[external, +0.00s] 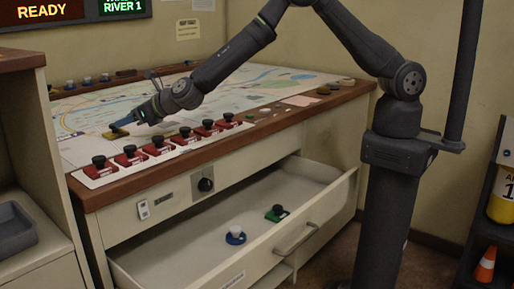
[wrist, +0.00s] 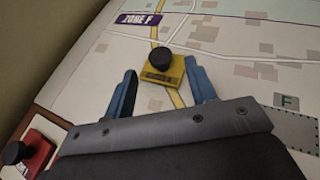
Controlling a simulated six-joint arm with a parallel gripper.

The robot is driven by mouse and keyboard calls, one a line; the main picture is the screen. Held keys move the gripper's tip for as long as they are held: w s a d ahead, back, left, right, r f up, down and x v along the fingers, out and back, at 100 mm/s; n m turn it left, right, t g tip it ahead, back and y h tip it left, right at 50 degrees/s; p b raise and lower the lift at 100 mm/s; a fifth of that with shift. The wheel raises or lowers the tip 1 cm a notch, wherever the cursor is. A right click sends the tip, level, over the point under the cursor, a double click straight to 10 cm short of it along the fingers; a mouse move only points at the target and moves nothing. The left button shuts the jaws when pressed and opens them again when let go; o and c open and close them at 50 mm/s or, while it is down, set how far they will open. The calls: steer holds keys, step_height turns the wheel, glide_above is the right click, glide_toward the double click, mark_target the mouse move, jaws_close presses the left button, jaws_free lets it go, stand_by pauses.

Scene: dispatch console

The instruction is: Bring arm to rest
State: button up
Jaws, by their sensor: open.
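My gripper (external: 132,119) is low over the map on top of the console, at the left end of my outstretched arm. In the wrist view its two blue fingers (wrist: 161,92) are spread apart with nothing held between them. A yellow block with a black knob (wrist: 163,66) stands on the map just beyond the fingertips, roughly centred between them. In the external view the yellow block (external: 115,132) is just left of the fingertips, partly hidden by them. The wrist view cannot show whether the fingers touch it.
Several red blocks with black knobs (external: 131,153) stand in a row along the console's front edge. A grey tray (external: 14,228) is at the left.

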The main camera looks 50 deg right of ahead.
steer(key=x, duration=0.5)
steer(key=shift+w+a+f, duration=0.1)
steer(key=shift+w+a, duration=0.05)
steer(key=shift+w, duration=0.1)
steer(key=shift+w+a, duration=0.15)
steer(key=shift+w, duration=0.05)
step_height(320, 180, up, 4)
steer(key=w+d+r+m+t+h, duration=0.1)
steer(key=w+d+r+m+h, duration=0.1)
steer(key=d, duration=0.8)
steer(key=w+d+r+m+h, duration=0.2)
steer(key=d+r, duration=0.1)
steer(key=d, duration=0.6)
steer(key=w+d+r+m+t+h, duration=0.1)
steer(key=d+r+m+h, duration=0.1)
steer(key=d, duration=0.8)
steer(key=s+d+m+g+h, duration=0.2)
steer(key=s+d+m+h, duration=0.2)
steer(key=d, duration=0.7)
steer(key=s+d+m+g+h, duration=0.3)
steer(key=s+d+h, duration=0.1)
steer(key=d, duration=0.6)
steer(key=s+d+m+g+h, duration=0.2)
steer(key=s+d+m+h, duration=0.1)
steer(key=d, duration=0.8)
steer(key=shift+s+d+f+m+g+h, duration=0.2)
steer(key=shift+s+d+m+g+h, duration=0.15)
steer(key=shift+s+m, duration=0.65)
steer(key=shift+s, duration=0.15)
